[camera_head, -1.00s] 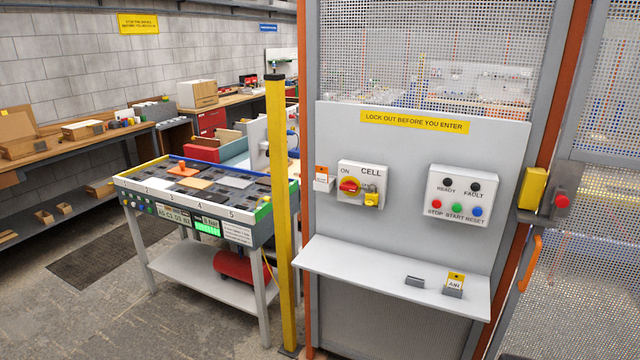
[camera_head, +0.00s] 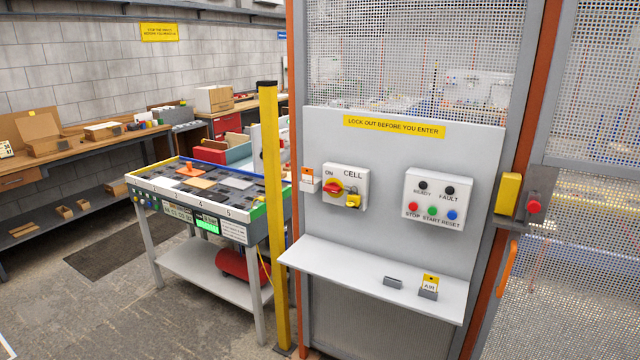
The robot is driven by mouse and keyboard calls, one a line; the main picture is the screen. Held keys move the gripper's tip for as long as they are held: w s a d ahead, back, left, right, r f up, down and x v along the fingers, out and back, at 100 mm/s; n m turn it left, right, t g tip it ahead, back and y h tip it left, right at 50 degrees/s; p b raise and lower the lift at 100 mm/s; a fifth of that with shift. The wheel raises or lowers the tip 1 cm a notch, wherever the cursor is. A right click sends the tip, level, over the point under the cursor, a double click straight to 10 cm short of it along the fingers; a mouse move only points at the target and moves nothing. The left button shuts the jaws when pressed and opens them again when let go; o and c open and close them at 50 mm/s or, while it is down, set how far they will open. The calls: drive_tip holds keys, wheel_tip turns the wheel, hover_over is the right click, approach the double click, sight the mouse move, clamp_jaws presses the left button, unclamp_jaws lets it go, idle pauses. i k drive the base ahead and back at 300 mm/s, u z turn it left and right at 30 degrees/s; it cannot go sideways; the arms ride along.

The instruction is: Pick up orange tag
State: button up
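An orange and white tag (camera_head: 307,175) stands in a small white holder (camera_head: 309,186) on the left edge of the grey panel. It is just left of the CELL switch box (camera_head: 345,187), which has a red and yellow rotary knob and a yellow padlock-like piece. My gripper is not in view.
A grey shelf (camera_head: 345,275) juts out below the panel, with a yellow AIR tag (camera_head: 430,282) in a holder and an empty-looking grey holder (camera_head: 392,282). A button box (camera_head: 437,199) is on the right. A yellow post (camera_head: 270,210) and a board table (camera_head: 160,184) stand left.

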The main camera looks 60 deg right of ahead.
sight(307, 174)
drive_tip(key=k, duration=1.2)
drive_tip(key=z, duration=1.1)
drive_tip(key=i, duration=0.4)
drive_tip(key=z, duration=0.6)
